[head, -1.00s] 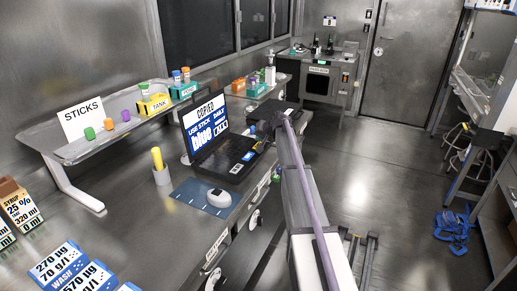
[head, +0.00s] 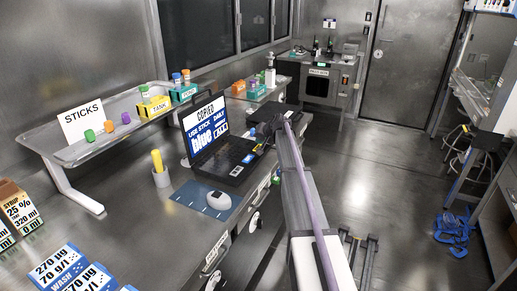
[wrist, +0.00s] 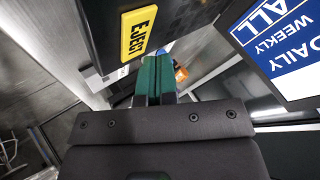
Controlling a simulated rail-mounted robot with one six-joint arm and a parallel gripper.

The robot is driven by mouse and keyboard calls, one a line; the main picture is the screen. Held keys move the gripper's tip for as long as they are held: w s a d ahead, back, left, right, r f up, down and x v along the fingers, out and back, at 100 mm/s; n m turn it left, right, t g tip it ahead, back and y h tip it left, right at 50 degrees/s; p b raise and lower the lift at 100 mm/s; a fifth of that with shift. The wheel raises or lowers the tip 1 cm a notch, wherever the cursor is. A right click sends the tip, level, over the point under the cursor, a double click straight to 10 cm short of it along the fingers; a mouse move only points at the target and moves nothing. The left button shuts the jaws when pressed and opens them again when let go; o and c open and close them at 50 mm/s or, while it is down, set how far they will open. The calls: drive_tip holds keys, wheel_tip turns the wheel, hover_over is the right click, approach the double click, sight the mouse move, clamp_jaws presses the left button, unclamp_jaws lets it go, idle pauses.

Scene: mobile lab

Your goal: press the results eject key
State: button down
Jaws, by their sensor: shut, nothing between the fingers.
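The yellow eject key (wrist: 138,33), marked EJECT in black, sits on a dark panel at the top of the wrist view. My gripper (wrist: 155,75) is shut and empty, with its green fingertips just below and to the right of the key in the picture. I see a gap between them in the picture; whether they touch in depth I cannot tell. In the head view my gripper (head: 267,129) is a small dark shape beside the open laptop (head: 222,158). The key is too small to make out for sure there.
The laptop screen (wrist: 285,40) stands close at the right of the wrist view. A rack of coloured sticks is behind.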

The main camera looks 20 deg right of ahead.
idle(0.8)
drive_tip(key=shift+f+b, duration=0.45)
drive_tip(key=shift+f+b, duration=0.4)
drive_tip(key=shift+b, duration=0.05)
idle(0.3)
drive_tip(key=shift+r, duration=0.15)
drive_tip(key=shift+r+p, duration=0.7)
drive_tip(key=shift+p, duration=0.2)
wheel_tip(320, 180, up, 5)
drive_tip(key=p, duration=0.5)
drive_tip(key=shift+r, duration=0.1)
idle(0.4)
